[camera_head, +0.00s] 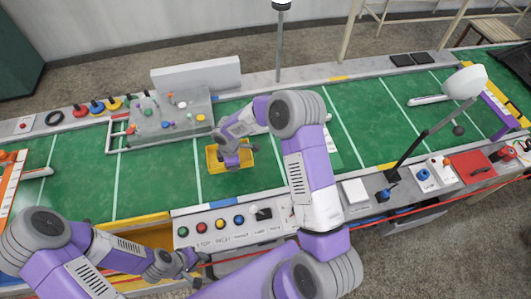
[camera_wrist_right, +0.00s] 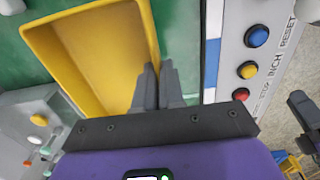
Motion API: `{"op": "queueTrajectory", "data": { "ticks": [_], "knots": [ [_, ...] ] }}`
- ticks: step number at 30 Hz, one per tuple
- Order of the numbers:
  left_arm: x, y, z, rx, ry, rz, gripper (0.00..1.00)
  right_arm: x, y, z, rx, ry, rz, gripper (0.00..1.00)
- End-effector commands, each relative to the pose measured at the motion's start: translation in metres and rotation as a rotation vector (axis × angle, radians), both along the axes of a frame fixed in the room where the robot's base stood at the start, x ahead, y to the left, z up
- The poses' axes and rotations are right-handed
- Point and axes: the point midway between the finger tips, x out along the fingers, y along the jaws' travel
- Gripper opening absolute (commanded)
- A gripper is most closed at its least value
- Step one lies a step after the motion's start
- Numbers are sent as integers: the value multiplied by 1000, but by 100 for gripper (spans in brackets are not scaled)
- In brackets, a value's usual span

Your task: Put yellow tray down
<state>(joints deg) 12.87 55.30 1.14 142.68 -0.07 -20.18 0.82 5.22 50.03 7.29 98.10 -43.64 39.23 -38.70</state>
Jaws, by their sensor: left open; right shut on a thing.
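The yellow tray (camera_head: 213,159) is over the green conveyor surface (camera_head: 175,178) in the head view. I cannot tell whether its underside touches the green. My right gripper (camera_head: 232,158) is shut on the tray's wall. In the right wrist view, the empty inside of the tray (camera_wrist_right: 85,45) fills the upper left. The right fingers (camera_wrist_right: 155,82) pinch its near right edge. My left gripper (camera_head: 187,268) is open and empty at the lower left, near the front control panel, apart from the tray.
A grey board with coloured parts (camera_head: 170,120) stands left of the tray. The front panel (camera_head: 225,225) carries coloured buttons. A lamp (camera_head: 465,82) and a red box (camera_head: 472,165) are at the right. Green surface left of the tray is clear.

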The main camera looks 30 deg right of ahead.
Motion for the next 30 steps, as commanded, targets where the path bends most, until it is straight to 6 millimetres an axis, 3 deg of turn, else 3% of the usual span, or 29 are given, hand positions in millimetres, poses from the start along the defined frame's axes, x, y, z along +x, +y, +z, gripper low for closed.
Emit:
{"op": "queueTrajectory", "data": {
  "ticks": [8, 14, 21, 30],
  "knots": [
    [0, 0, -3, 0, 0, 0, 43, -1, 0, -50, -1, 4, 0, 0],
    [0, 0, -3, 0, 0, 0, 43, 0, 0, -66, 0, 1, -1, 0],
    [0, 0, -5, 0, 0, 0, 43, -1, 0, -97, 0, 2, -1, 0],
    [0, 0, -6, 0, 0, 0, 43, -1, 0, -100, 0, 0, -1, 0]
  ]
}}
